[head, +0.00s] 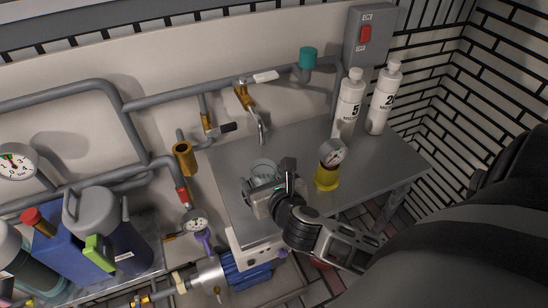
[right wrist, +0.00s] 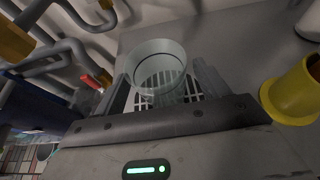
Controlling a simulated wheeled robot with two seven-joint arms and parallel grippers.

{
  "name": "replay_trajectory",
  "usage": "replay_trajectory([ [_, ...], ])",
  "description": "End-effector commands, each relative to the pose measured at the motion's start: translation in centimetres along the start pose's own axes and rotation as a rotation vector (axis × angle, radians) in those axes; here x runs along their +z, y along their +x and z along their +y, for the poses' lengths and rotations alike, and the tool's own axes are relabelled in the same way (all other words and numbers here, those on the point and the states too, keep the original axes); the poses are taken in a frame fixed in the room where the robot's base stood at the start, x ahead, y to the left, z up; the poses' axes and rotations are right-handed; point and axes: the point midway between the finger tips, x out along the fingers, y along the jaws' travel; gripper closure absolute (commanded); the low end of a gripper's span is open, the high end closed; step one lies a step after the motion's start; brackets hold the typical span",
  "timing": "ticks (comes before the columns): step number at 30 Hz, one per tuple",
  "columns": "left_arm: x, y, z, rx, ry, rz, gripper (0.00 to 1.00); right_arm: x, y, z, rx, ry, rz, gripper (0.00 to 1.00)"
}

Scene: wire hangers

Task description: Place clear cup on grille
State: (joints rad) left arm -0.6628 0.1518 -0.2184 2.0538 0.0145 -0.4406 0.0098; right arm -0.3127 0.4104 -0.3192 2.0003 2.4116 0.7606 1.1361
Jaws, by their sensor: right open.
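The clear cup (right wrist: 158,52) is a round see-through vessel with its open rim toward the right wrist camera. It also shows in the head view (head: 262,167), partly hidden by my right gripper. The slotted grille (right wrist: 196,92) shows below and through the cup, which appears to stand over it; I cannot tell if it touches. My right gripper (head: 268,186) is open, with one finger on each side of the cup. In the right wrist view a small gap shows at the right finger; contact at the left finger is unclear. My left gripper is not in view.
A yellow cup-like base with a gauge (head: 326,178) stands close to the right of the gripper on the grey table (head: 385,165). Two white bottles (head: 347,105) stand at the back right. A tap (head: 258,125) hangs behind the cup. Pipes and jugs fill the left.

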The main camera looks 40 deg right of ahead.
Motion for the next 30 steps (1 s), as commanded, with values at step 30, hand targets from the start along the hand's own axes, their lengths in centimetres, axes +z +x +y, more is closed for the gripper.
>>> replay_trajectory([
  [30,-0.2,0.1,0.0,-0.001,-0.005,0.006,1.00,0.0,-11.3,0.0,-0.001,0.001,0.001,0.26],
])
